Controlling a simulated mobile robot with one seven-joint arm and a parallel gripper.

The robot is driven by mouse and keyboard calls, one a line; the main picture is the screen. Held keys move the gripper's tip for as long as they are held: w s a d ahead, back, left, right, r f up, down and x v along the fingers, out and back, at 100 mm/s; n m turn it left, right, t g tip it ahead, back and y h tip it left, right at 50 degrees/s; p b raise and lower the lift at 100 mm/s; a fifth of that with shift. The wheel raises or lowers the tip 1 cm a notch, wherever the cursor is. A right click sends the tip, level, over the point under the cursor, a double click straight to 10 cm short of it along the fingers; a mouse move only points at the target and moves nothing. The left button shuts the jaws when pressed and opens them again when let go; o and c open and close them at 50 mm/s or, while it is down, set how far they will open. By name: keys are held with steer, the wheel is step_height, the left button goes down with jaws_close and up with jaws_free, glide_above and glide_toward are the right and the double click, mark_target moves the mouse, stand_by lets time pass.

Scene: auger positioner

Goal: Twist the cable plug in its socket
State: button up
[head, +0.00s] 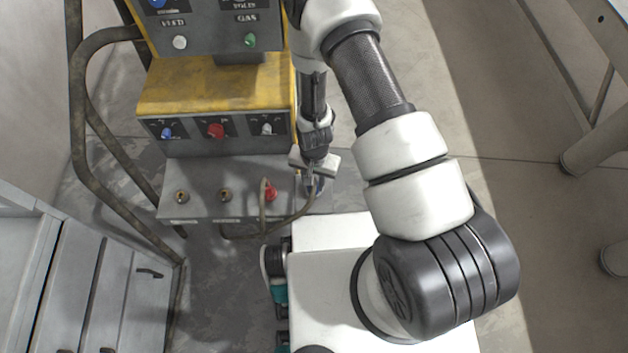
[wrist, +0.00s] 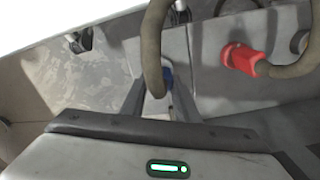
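A blue cable plug (wrist: 168,75) sits at the right end of the grey socket panel in the head view. Its thick brown cable (wrist: 152,45) crosses in front of it in the wrist view and hides part of it. My gripper (head: 314,183) is right at this plug, pointing down at the panel. In the wrist view its two dark fingers (wrist: 158,92) stand on either side of the blue plug and cable, with the plug near the fingertips. Whether the fingers press on the plug cannot be made out. The socket under the plug is hidden.
A red plug (head: 270,191) with its own cable sits just left on the panel (head: 203,207). Two empty-looking sockets (head: 225,195) are farther left. A yellow console (head: 215,85) with knobs stands behind. A bent pipe rail (head: 85,160) runs along its left side.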

steer(key=c, duration=0.4)
steer(key=n+b, duration=0.1)
steer(key=n, duration=0.3)
steer(key=o, duration=1.2)
step_height(320, 180, up, 18)
steer(key=p, duration=0.3)
steer(key=shift+f, duration=0.25)
